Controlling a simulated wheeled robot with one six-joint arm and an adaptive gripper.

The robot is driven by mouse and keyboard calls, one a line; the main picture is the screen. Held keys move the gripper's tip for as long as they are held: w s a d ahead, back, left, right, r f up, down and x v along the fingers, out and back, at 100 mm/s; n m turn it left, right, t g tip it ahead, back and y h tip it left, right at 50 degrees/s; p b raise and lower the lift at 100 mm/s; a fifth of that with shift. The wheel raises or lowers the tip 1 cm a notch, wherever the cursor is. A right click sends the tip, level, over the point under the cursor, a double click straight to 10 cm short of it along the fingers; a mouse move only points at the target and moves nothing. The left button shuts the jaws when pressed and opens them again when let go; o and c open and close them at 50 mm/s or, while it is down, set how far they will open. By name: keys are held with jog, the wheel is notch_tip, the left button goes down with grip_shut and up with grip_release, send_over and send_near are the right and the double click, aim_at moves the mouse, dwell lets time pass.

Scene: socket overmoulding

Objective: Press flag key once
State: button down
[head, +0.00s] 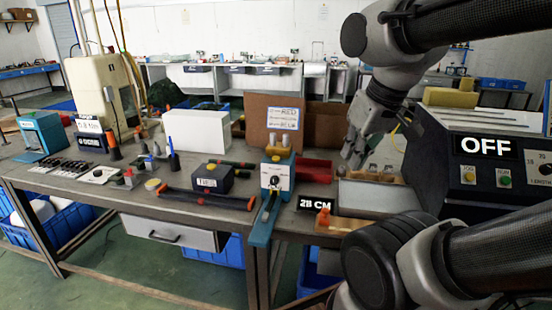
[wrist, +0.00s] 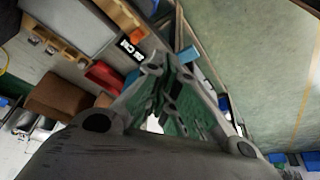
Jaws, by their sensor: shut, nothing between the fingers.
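A dark control box (head: 487,157) on the right shows OFF on its display (head: 486,147). Below the display are a yellow key (head: 467,174) and a green key (head: 504,178), with a black knob (head: 545,169) to their right. The key labels are too small to read surely, so I cannot tell for certain which is the flag key. My gripper (head: 352,158) points down above the sectioned tray, left of the box and apart from the keys. It is shut and empty. In the wrist view my gripper (wrist: 158,75) shows from behind; no key is visible there.
A sectioned tray (head: 385,195) lies under my gripper. A display reading 28 CM (head: 315,204), a blue lever device (head: 276,185) and a brown board (head: 258,112) stand to the left. A red bin (head: 314,171) is behind. My arm blocks part of the right side.

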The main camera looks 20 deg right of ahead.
jog(key=shift+f, duration=0.1)
dwell(0.6)
jog(key=w+d+f+g+h, duration=0.1)
jog(key=w+d+f+g, duration=0.2)
jog(key=w+f, duration=0.3)
jog(key=r+n+t+y, duration=0.1)
jog(key=n+t+y, duration=0.1)
jog(key=n+t, duration=0.7)
send_over(273, 158)
jog(key=n+g, duration=0.1)
jog(key=shift+s, duration=0.2)
jog(key=shift+f, duration=4.4)
